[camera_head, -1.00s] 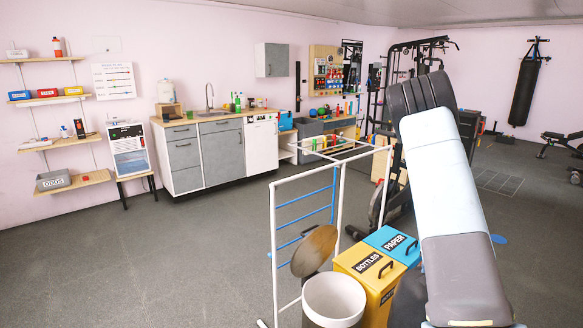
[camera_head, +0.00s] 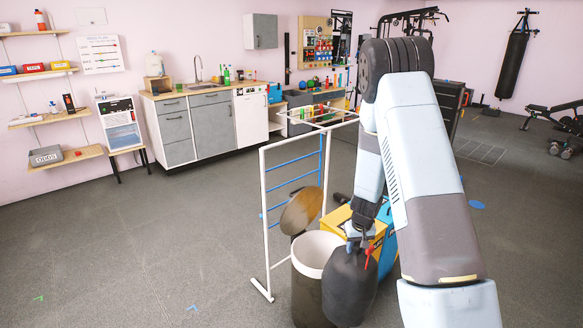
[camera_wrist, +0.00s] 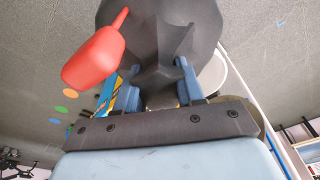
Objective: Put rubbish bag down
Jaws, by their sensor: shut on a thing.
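A dark grey rubbish bag (camera_head: 348,288) with a red tag (camera_head: 368,257) at its neck hangs from my gripper (camera_head: 360,238). In the wrist view the bag (camera_wrist: 160,30) fills the top middle, and its gathered neck sits between the two blue fingers of my gripper (camera_wrist: 162,85), which is shut on it. The red tag (camera_wrist: 93,55) hangs to the left there. In the head view the bag is in front and right of an open bin (camera_head: 306,280) with a white rim, overlapping its edge in the picture. Whether they touch I cannot tell.
A round brown lid (camera_head: 301,210) stands up behind the bin. A white rack with blue bars (camera_head: 292,184) stands behind it. Yellow (camera_head: 335,219) and blue (camera_head: 388,248) boxes are behind the bag, partly hidden by my arm. The floor (camera_head: 150,240) at left is clear.

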